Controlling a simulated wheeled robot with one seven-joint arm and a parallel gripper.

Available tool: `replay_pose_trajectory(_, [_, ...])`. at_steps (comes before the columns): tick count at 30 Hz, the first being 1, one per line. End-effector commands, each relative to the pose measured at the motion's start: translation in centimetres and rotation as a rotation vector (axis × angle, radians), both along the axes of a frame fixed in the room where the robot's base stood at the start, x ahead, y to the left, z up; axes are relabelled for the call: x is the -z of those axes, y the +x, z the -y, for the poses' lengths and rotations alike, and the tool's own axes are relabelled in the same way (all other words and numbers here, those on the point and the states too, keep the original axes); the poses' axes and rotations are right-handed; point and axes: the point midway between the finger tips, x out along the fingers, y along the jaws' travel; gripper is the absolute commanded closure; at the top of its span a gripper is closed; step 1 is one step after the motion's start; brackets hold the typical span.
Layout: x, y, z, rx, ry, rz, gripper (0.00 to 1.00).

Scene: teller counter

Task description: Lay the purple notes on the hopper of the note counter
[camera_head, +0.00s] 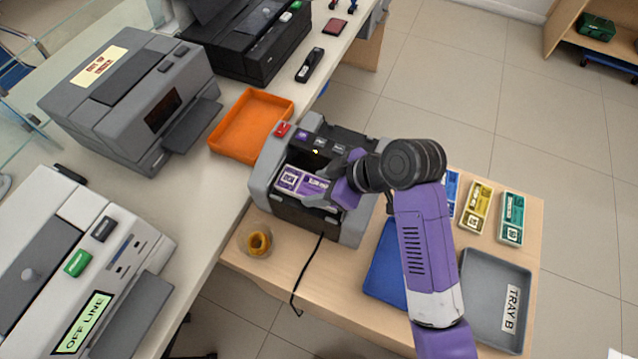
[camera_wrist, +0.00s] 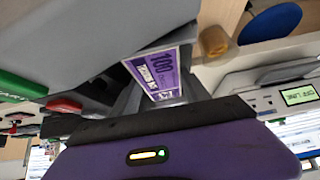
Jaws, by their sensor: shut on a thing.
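The purple notes (camera_head: 298,182) are a flat banded bundle with a white label, held at the hopper of the grey note counter (camera_head: 352,230). My gripper (camera_head: 330,190) is shut on the right end of the bundle, coming in from the right. In the wrist view the purple notes (camera_wrist: 160,74) show their "100" print, stretching away from my gripper between grey walls of the counter. I cannot tell whether their underside touches the hopper floor. My gripper and wrist hide part of the counter's right side.
An orange tray (camera_head: 217,143) and a grey printer (camera_head: 120,110) stand on the counter at left. A tub of bands (camera_head: 257,242) and a cable lie near the note counter. Blue, yellow (camera_head: 474,208) and green (camera_head: 511,218) notes, a blue tray (camera_head: 385,270) and grey Tray B (camera_head: 480,335) are at right.

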Motion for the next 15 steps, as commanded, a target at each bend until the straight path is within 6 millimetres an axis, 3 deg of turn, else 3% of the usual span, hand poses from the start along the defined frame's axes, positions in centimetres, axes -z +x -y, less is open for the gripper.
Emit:
replay_pose_trajectory(8, [0.17,0.01,-0.02,0.000,0.000,0.000,0.96])
replay_pose_trajectory(9, [0.24,0.00,-0.01,0.000,0.000,0.000,0.44])
replay_pose_trajectory(12, [0.17,0.00,-0.01,0.000,0.000,0.000,0.25])
replay_pose_trajectory(15, [0.16,0.00,-0.01,0.000,0.000,0.000,0.24])
